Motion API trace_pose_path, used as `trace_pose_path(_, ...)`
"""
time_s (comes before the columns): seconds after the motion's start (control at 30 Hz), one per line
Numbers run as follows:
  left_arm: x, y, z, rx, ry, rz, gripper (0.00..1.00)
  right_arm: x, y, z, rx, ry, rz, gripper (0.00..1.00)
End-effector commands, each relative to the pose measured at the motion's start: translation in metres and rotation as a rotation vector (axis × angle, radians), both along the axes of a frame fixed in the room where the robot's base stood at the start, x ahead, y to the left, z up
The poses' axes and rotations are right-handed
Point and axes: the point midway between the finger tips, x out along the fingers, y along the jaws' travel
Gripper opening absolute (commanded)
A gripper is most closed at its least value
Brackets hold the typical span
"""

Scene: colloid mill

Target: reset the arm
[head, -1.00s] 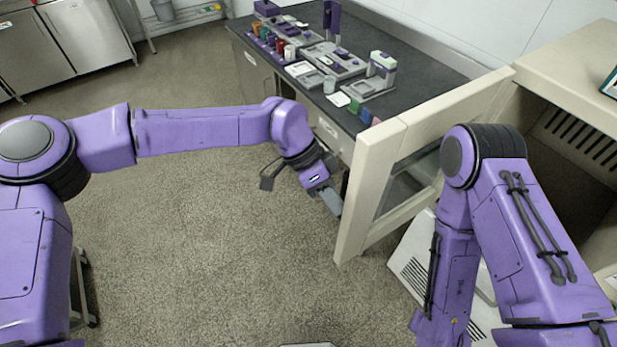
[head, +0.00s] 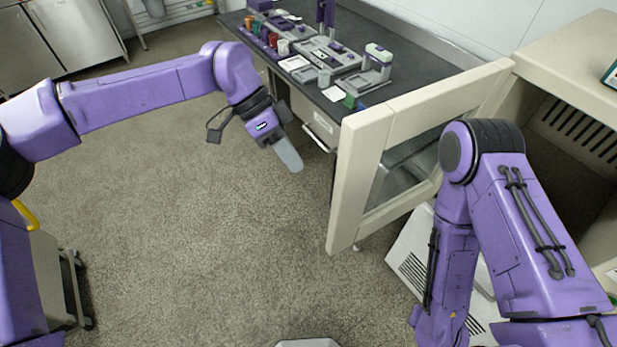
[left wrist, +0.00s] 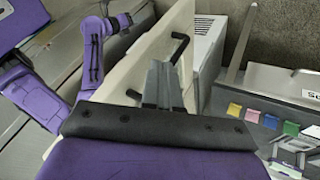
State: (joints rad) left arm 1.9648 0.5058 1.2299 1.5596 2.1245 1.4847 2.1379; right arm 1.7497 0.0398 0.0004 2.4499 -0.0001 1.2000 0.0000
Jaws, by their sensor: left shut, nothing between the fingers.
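My left gripper (head: 288,155) is shut and empty. In the head view it hangs over open floor, in front of the dark-topped bench and to the left of the open cream door (head: 358,185). In the left wrist view the closed fingers (left wrist: 163,85) point toward the pale door panel (left wrist: 145,65) with its black handle. I cannot tell from that view how near they are. My right arm (head: 480,210) stands bent at the right, in front of the cream cabinet. Its gripper is outside the frame.
The dark bench (head: 405,80) holds coloured bottles, grey-and-purple devices and small boxes along its top. The cream cabinet (head: 570,60) stands at the right, with a white vented unit (head: 405,262) low beside it. A cart (head: 62,285) stands at lower left. The floor (head: 200,230) between is clear.

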Motion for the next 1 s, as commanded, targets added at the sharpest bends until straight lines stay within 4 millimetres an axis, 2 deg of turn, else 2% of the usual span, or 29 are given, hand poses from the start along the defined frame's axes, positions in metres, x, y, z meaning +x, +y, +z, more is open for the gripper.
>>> trace_pose_path(0.13, 0.003, 0.007, 0.010, 0.001, 0.000, 0.000, 0.00, 0.000, 0.000, -0.004, 0.000, 0.000, 0.000, 0.43)
trace_pose_path(0.37, 0.003, 0.010, 0.013, -0.006, -0.008, -0.012, 0.00, 0.000, 0.000, -0.003, 0.000, 0.000, 0.000, 0.43)
trace_pose_path(0.47, 0.007, 0.011, 0.010, -0.051, -0.112, -0.138, 0.00, 0.000, 0.000, -0.003, 0.000, 0.000, 0.000, 0.43)
trace_pose_path(0.5, 0.012, 0.015, 0.003, -0.054, -0.224, -0.249, 0.00, 0.000, 0.000, -0.003, 0.000, 0.000, 0.000, 0.43)
trace_pose_path(0.57, 0.019, 0.028, -0.027, -0.004, -0.423, -0.511, 0.00, 0.000, 0.000, -0.004, 0.000, 0.000, 0.000, 0.43)
trace_pose_path(0.6, 0.021, 0.043, -0.060, 0.065, -0.542, -0.750, 0.00, 0.000, 0.000, -0.004, 0.000, 0.000, 0.000, 0.43)
trace_pose_path(0.67, 0.020, 0.067, -0.112, 0.171, -0.656, -1.157, 0.00, 0.000, 0.000, -0.005, 0.000, 0.000, 0.000, 0.43)
trace_pose_path(0.7, 0.016, 0.084, -0.146, 0.226, -0.687, -1.445, 0.00, 0.000, 0.000, -0.007, 0.000, 0.000, 0.000, 0.43)
trace_pose_path(0.77, 0.005, 0.111, -0.194, 0.272, -0.673, -1.917, 0.00, 0.000, 0.000, -0.009, 0.000, 0.000, 0.000, 0.43)
trace_pose_path(0.8, -0.005, 0.127, -0.223, 0.271, -0.630, -2.238, 0.00, 0.000, 0.000, -0.010, 0.000, 0.000, 0.000, 0.43)
trace_pose_path(0.83, -0.016, 0.138, -0.244, 0.248, -0.577, -2.478, 0.00, 0.000, 0.000, -0.012, 0.000, 0.000, 0.000, 0.43)
trace_pose_path(0.87, -0.029, 0.149, -0.263, 0.206, -0.509, -2.717, 0.00, 0.000, 0.000, -0.013, 0.000, 0.000, 0.000, 0.43)
trace_pose_path(0.9, -0.049, 0.163, -0.287, 0.113, -0.400, -3.025, 0.00, 0.000, 0.000, -0.015, 0.000, 0.000, 0.000, 0.43)
trace_pose_path(0.93, -0.068, 0.174, -0.304, -0.016, 0.281, 3.011, 0.00, 0.000, 0.000, -0.016, 0.000, 0.000, 0.000, 0.43)
trace_pose_path(1.0, -0.117, 0.198, -0.335, 0.197, 0.061, 2.602, 0.00, 0.000, 0.000, -0.020, 0.000, 0.000, 0.000, 0.43)
